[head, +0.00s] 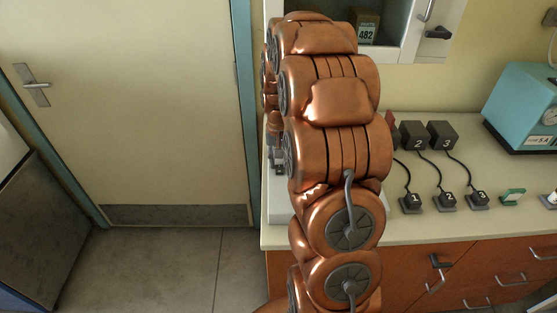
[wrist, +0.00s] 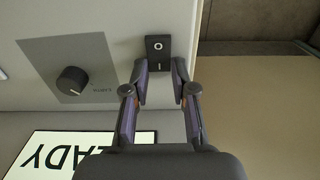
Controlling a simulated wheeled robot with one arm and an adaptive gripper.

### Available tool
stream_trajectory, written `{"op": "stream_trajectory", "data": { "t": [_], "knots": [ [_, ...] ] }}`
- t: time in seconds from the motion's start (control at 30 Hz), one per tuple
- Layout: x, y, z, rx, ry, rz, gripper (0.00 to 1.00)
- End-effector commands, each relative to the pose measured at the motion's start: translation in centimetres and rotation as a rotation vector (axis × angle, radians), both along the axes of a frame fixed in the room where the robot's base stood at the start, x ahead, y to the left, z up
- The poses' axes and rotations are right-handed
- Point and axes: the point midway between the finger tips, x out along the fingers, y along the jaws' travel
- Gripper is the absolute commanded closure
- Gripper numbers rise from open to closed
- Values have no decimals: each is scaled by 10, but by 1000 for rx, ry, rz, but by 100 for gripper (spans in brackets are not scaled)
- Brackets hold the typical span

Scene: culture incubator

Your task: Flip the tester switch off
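In the wrist view a black rocker switch (wrist: 158,47) with a white circle and a white line sits on the pale tester panel (wrist: 110,20), near its right edge. My gripper (wrist: 160,72) is open. Its two fingertips are apart, one on each side of the switch's lower end. I cannot tell whether they touch it. The display (wrist: 80,152) shows upside-down letters, partly cut off, that read like "READY". In the head view my arm hides the switch and most of the tester; a pale part of its casing (head: 280,206) shows beside the arm.
A black knob (wrist: 72,80) on a grey plate is left of the switch. On the counter (head: 420,225) stand several dark blocks and numbered plugs (head: 411,202) with cables. A teal device (head: 525,105) is at the right. A wall cabinet (head: 400,30) hangs above; a door (head: 130,110) is left.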

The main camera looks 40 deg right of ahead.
Motion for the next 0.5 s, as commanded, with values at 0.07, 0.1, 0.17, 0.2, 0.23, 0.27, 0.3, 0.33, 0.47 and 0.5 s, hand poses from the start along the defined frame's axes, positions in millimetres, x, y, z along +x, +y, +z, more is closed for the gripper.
{"op": "stream_trajectory", "data": {
  "t": [0.07,0.1,0.17,0.2,0.23,0.27,0.3,0.33,0.47,0.5],
  "knots": [
    [0,0,0,0,0,0,85],
    [0,0,0,0,0,0,90],
    [0,0,0,1,-1,0,96],
    [0,0,0,1,-1,0,100],
    [0,0,0,1,-1,0,100],
    [0,0,0,1,-1,0,100],
    [0,0,0,1,-1,0,100],
    [0,0,0,1,-1,0,100],
    [0,1,0,-3,-6,0,100],
    [1,1,0,-6,-10,0,100]
  ]
}}
